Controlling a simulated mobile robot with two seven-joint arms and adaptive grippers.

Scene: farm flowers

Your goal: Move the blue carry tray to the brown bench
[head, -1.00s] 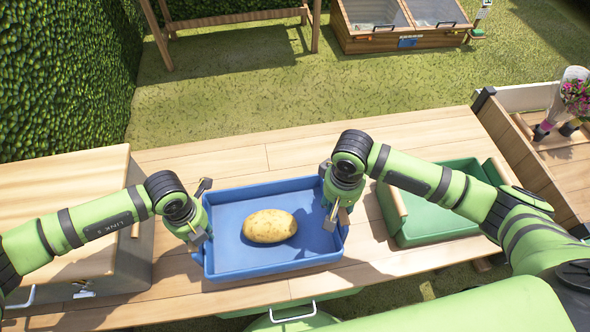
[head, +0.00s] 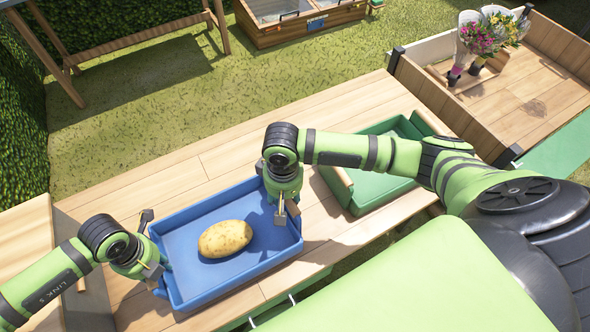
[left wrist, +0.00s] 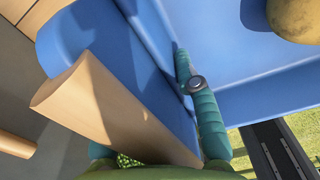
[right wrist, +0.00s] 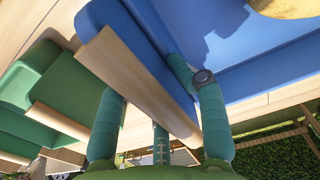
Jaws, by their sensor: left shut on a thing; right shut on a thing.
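The blue carry tray (head: 215,275) is at the wooden table, level, with a large potato (head: 225,239) in it. I cannot tell whether its bottom touches the table. My left gripper (head: 150,255) is shut on its left end; the left wrist view shows a pale wooden handle (left wrist: 110,110) and a finger inside the tray wall. My right gripper (head: 281,205) is shut on its right end, where the right wrist view shows the other wooden handle (right wrist: 140,85). A brown wooden bench-like frame (head: 140,40) stands on the grass at the back left.
A green tray (head: 375,185) sits on the table (head: 330,120) to the right of the blue one. A wooden box (head: 25,240) is at the left. A wooden-sided planter table (head: 540,100) with bouquets (head: 480,38) stands at the right. A cold frame (head: 300,25) is behind on grass.

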